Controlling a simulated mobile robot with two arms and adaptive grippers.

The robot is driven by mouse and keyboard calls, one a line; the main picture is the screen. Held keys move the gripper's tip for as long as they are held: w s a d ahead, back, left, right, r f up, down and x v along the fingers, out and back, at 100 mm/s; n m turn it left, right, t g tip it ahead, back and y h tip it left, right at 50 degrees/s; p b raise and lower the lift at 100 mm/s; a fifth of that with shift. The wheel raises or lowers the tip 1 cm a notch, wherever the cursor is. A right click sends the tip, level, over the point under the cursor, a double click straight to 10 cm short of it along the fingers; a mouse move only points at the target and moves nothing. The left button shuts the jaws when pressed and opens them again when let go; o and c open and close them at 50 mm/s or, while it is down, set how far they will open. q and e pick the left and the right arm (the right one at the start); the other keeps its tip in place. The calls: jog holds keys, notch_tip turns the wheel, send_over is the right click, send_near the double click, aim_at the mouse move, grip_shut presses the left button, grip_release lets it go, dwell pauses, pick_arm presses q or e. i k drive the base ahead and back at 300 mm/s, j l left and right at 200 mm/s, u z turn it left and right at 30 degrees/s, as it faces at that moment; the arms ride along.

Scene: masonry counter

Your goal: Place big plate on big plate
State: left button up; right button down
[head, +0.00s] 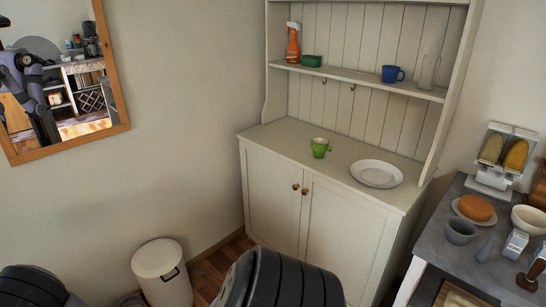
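A big white plate (376,174) lies flat on the right part of the cream cabinet's top (345,163). I see only one plate there. A second light plate (457,209) on the grey counter at the right carries a round orange cake or cheese (476,207), which covers most of it. I cannot tell whether that plate is as large as the first. Neither of my grippers shows in the head view; only dark rounded parts of my arms show along the bottom edge.
A green cup (320,148) stands left of the white plate. The shelf above holds an orange spray bottle (293,43), a green bowl (311,61) and a blue mug (392,74). A white bin (160,265) stands on the floor.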

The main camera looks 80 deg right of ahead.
aim_at(373, 180)
jog(key=z, duration=1.9)
jog(key=i+l+z, duration=0.7)
jog(key=i, duration=0.3)
